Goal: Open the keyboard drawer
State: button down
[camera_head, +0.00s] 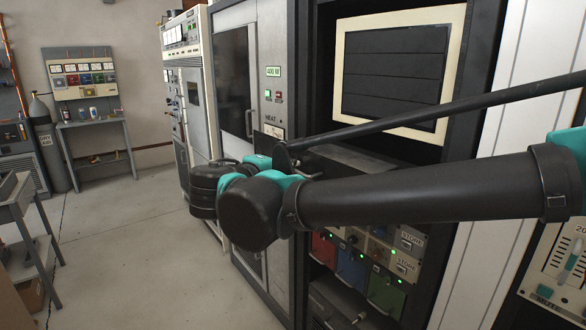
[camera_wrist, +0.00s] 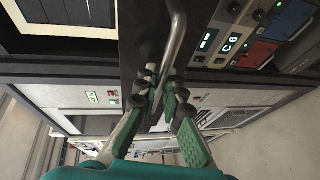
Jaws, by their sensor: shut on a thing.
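The keyboard drawer shows in the wrist view as a dark front panel (camera_wrist: 140,42) between the monitor and the rack modules. A bare metal bar handle (camera_wrist: 177,38) runs along it. My gripper (camera_wrist: 163,97) is shut on this handle, with its teal fingers on either side of the bar. In the head view, my arm and wrist hide the gripper and most of the drawer. How far is hard to tell.
A cream-framed monitor (camera_head: 395,72) sits above the drawer. Red, blue and green modules (camera_head: 386,293) sit below it. A grey cabinet (camera_head: 235,75) stands to the left. A small table (camera_head: 22,205) is at far left. The concrete floor (camera_head: 130,260) between is clear.

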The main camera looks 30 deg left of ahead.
jog(key=c, duration=1.9)
grip_release()
jog(key=s+r, duration=0.2)
jog(key=s, duration=0.9)
jog(key=shift+s, duration=0.4)
jog(key=shift+d, duration=0.1)
